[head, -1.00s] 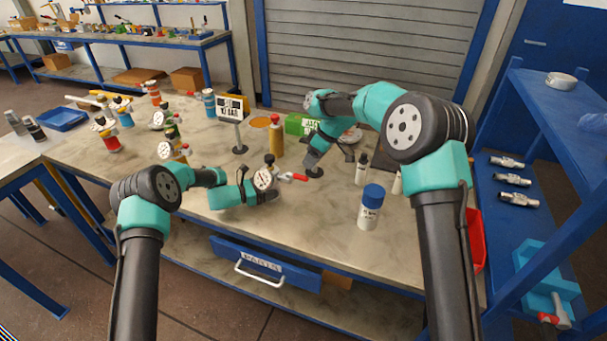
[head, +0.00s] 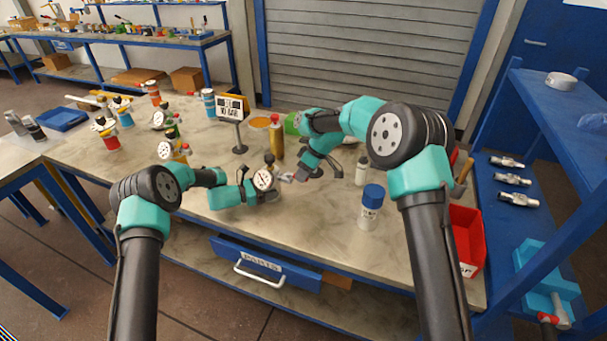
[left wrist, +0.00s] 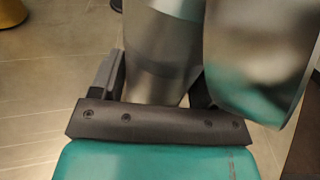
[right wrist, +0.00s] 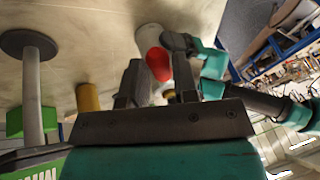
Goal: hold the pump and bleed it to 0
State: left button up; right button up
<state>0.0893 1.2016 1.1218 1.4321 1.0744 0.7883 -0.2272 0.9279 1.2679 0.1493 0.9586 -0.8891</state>
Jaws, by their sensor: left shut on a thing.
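The pump with its round white gauge (head: 263,180) is held just above the workbench near its middle. My left gripper (head: 258,191) is shut on the pump. In the left wrist view the silver pump body (left wrist: 160,55) sits between its fingers, beside a larger rounded metal part. My right gripper (head: 292,177) is at the pump's right side, close to its red lever. In the right wrist view the rounded red lever end (right wrist: 158,63) shows between the parted fingers of that gripper (right wrist: 157,85); whether they touch it is unclear. The gauge needle is too small to read.
A sign stand marked 10 BAR (head: 231,108) and a gold bottle (head: 276,140) stand behind the pump. A blue-capped bottle (head: 370,208) and a small white bottle (head: 361,170) stand right. Several gauged vessels fill the bench's left. A red bin (head: 466,240) hangs at the right.

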aim_at(262, 180)
grip_shut()
jog(key=shift+s+m, duration=0.15)
jog(key=shift+m, duration=0.15)
jog(key=shift+s+a+m+t, duration=0.25)
jog(key=shift+m+t, duration=0.1)
jog(key=shift+m, duration=0.25)
jog(key=shift+s+a+m+t, duration=0.1)
jog(key=shift+s+m+t, duration=0.2)
jog(key=shift+m, duration=0.3)
jog(key=s+a+m+t+h, duration=0.1)
jog(key=a+m+t+h, duration=0.3)
jog(key=m, duration=1)
jog(key=shift+s+a+m+h, duration=0.25)
jog(key=shift+a+m+h, duration=0.2)
jog(key=shift+a, duration=0.85)
jog(key=shift+t, duration=0.25)
